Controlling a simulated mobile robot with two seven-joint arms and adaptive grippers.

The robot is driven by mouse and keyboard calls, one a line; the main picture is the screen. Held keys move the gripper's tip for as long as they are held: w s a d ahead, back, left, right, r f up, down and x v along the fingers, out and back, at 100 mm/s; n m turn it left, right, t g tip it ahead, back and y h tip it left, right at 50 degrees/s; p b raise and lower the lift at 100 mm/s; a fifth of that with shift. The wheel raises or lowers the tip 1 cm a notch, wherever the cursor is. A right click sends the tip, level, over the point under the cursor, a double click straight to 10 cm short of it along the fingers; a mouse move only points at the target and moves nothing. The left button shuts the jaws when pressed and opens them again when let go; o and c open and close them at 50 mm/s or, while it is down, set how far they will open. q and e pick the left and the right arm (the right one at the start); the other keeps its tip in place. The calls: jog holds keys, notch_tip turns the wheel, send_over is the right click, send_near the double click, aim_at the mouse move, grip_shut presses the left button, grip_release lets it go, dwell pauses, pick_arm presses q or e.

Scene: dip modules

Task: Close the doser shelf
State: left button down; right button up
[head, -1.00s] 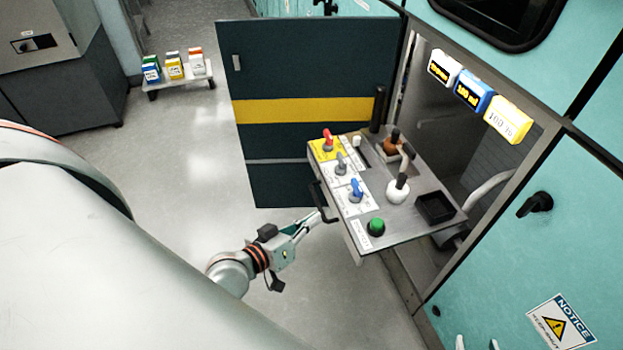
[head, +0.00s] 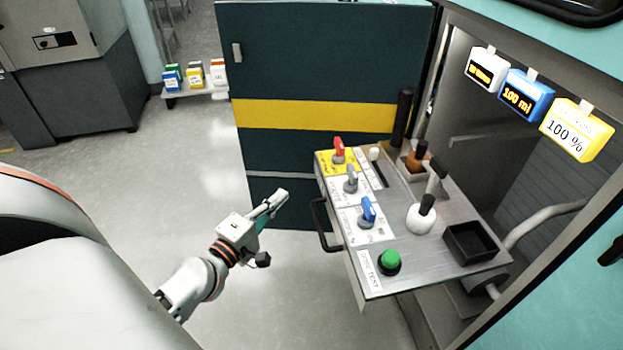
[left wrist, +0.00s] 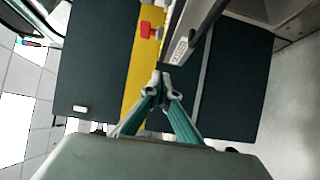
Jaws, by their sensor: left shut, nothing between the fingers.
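The doser shelf (head: 455,272) is a grey metal tray pulled out of its cabinet bay. It carries red, grey and blue knobs, a green button and a white doser. A dark handle (head: 321,226) is on its front edge. My left gripper (head: 279,196) is shut and empty, to the left of the handle with a gap between them. In the left wrist view the gripper's fingertips (left wrist: 166,77) are closed together, and the shelf's edge (left wrist: 192,35) and red knob (left wrist: 147,30) show above them. My right gripper is not in view.
The dark cabinet door (head: 320,60) with a yellow stripe stands open behind the shelf. White, blue and yellow displays (head: 527,95) hang above the bay. A low cart (head: 190,92) with boxes stands at the back left. The floor left of the shelf is clear.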

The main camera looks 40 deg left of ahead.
pick_arm(q)
send_near(321, 170)
jog(key=w+a, duration=0.2)
jog(key=a, duration=0.1)
jog(key=w, duration=0.1)
jog(key=w+d, duration=0.1)
jog(key=w+p, duration=0.1)
jog(key=shift+d, duration=0.25)
jog(key=shift+w+d, duration=0.35)
jog(key=shift+w, duration=0.05)
